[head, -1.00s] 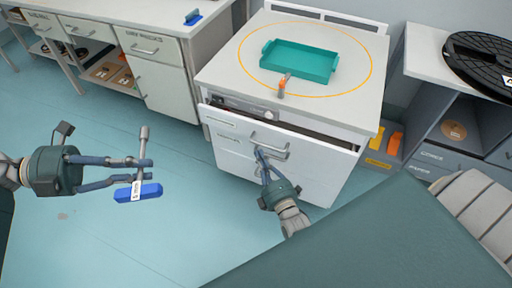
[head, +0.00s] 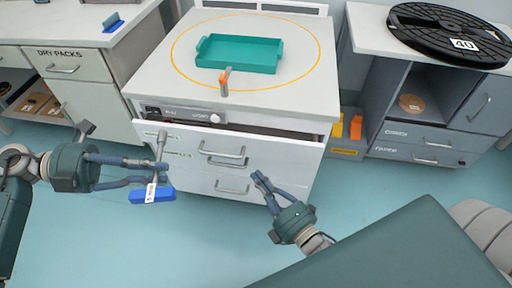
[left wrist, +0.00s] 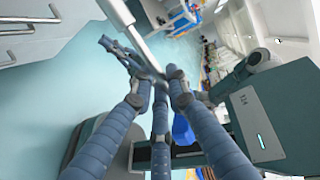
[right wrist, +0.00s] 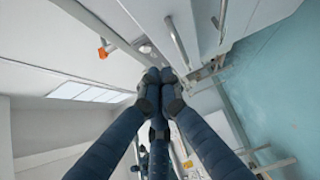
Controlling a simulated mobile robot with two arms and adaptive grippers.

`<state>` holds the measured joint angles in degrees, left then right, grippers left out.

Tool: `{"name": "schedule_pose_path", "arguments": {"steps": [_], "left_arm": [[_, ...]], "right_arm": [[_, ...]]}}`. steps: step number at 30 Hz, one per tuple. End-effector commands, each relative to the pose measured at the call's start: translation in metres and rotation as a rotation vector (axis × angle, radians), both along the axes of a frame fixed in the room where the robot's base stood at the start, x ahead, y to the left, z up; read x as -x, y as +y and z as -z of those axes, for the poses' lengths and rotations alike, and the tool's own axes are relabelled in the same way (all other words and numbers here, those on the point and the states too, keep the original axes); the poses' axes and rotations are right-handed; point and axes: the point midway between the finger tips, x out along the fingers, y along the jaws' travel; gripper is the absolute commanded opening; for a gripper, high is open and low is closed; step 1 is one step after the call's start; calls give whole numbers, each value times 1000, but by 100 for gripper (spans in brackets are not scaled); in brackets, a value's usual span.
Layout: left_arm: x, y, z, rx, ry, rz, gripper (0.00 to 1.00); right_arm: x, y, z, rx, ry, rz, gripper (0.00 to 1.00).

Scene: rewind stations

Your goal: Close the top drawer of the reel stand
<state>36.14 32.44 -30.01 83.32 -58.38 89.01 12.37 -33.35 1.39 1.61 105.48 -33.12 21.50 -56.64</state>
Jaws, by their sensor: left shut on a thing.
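The white stand (head: 150,80) in the middle of the head view has its top drawer (head: 285,146) pulled out, with a dark gap above the front. The top drawer's bar handle (head: 222,152) faces me. My right gripper (head: 258,177) is in front of the stand, below and right of that handle. Its fingertips are together and hold nothing in the right wrist view (right wrist: 161,75).
A teal tray (head: 240,66) and an orange-topped grey item (head: 225,83) are on the stand's top. A black reel (head: 445,50) lies on the grey cabinet to the right. Floor at the left is clear.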

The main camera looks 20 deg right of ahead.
Motion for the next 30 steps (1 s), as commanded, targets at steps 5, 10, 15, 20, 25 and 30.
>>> {"name": "schedule_pose_path", "arguments": {"steps": [5, 10, 15, 20, 25, 30], "left_arm": [[0, 0, -1, 1, 0, 0, 0], [0, 0, 0, 1, 0, 0, 0], [0, 0, 1, 1, -1, 0, 0], [0, 0, 1, 1, -1, 0, 0], [0, 0, 1, 1, -1, 0, 0], [0, 0, 1, 1, -1, 0, 0]], "right_arm": [[-32, 6, -2, 0, -5, -2, 0], [-69, 13, -2, 0, -5, -1, 0], [-100, 12, -1, 4, -3, -1, 0], [-116, 0, -1, 3, -2, -1, 0], [-123, -5, 0, 0, 0, 0, 0], [-123, -5, 0, 0, 0, 0, 0]]}}
